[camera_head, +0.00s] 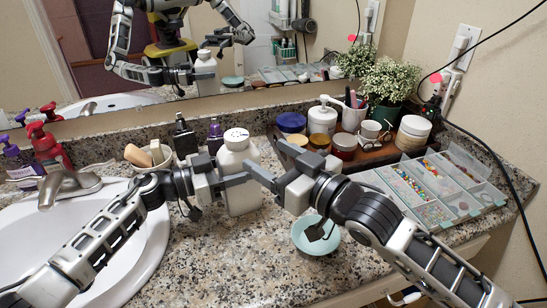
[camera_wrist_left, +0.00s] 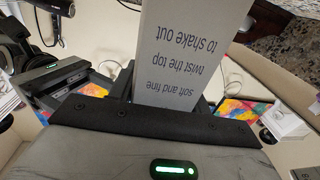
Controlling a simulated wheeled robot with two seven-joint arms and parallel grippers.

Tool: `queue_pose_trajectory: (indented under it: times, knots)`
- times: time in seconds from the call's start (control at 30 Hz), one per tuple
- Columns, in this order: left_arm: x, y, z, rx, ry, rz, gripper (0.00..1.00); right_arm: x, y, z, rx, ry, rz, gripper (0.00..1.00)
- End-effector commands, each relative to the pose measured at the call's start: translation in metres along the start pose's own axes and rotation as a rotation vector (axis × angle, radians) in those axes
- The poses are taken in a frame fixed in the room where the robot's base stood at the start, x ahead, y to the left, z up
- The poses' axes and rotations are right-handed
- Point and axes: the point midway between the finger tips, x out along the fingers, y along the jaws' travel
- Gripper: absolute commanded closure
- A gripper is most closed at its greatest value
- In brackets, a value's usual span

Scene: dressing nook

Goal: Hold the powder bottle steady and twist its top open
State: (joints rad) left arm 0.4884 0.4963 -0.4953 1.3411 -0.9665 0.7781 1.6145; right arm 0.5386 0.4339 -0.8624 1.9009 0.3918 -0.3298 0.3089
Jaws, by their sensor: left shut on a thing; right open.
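The powder bottle (camera_head: 243,202) is white and stands upright on the granite counter, with its round white top (camera_head: 237,137) in place. My left gripper (camera_head: 234,181) is shut on the bottle's body from the left. In the left wrist view the bottle (camera_wrist_left: 188,50) shows upside-down print, "soft and fine", "twist the top to shake out", between the fingers. My right gripper (camera_head: 262,176) is open, just right of the bottle and lower than its top. Its fingers overlap the bottle's right side in the picture; I cannot tell whether they touch it.
A pale green dish (camera_head: 315,247) lies below my right gripper. A wooden tray (camera_head: 376,158) of jars and a cup stands behind right, beside a clear bead organizer (camera_head: 480,193). The sink (camera_head: 135,252) is at left. Dark bottles (camera_head: 185,140) stand behind left, before the mirror.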

Motion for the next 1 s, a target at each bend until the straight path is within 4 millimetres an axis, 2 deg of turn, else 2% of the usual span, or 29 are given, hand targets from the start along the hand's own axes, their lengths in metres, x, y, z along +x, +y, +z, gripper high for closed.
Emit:
queue_pose_trajectory:
  times: [0.1, 0.13, 0.2, 0.23, 0.5, 0.63, 1.0]
  knots:
    - [0.0, 0.0, 0.0, 0.0, 0.0, 0.0, 0.84, 0.0, 0.0, 0.0, 0.0, 0.0, 0.0, 0.34]
    - [0.0, 0.0, 0.0, 0.0, 0.0, 0.0, 0.49, 0.0, 0.0, 0.0, 0.0, 0.0, 0.0, 0.34]
    - [0.0, 0.0, 0.0, 0.0, 0.0, 0.0, 0.3, 0.0, 0.0, 0.0, 0.0, 0.0, 0.0, 0.34]
    - [0.0, 0.0, 0.0, 0.0, 0.0, 0.0, 0.27, 0.0, 0.0, 0.0, 0.0, 0.0, 0.0, 0.34]
    - [-0.001, 0.0, 0.0, 0.0, -0.001, -0.001, 0.27, 0.001, 0.0, 0.0, 0.0, 0.0, 0.0, 0.34]
    - [-0.011, -0.001, 0.001, 0.0, -0.002, -0.002, 0.27, 0.001, 0.0, 0.0, 0.0, 0.0, 0.0, 0.34]
    - [-0.086, 0.0, 0.001, 0.0, -0.005, -0.002, 0.27, 0.001, 0.0, 0.0, 0.0, 0.0, 0.0, 0.34]
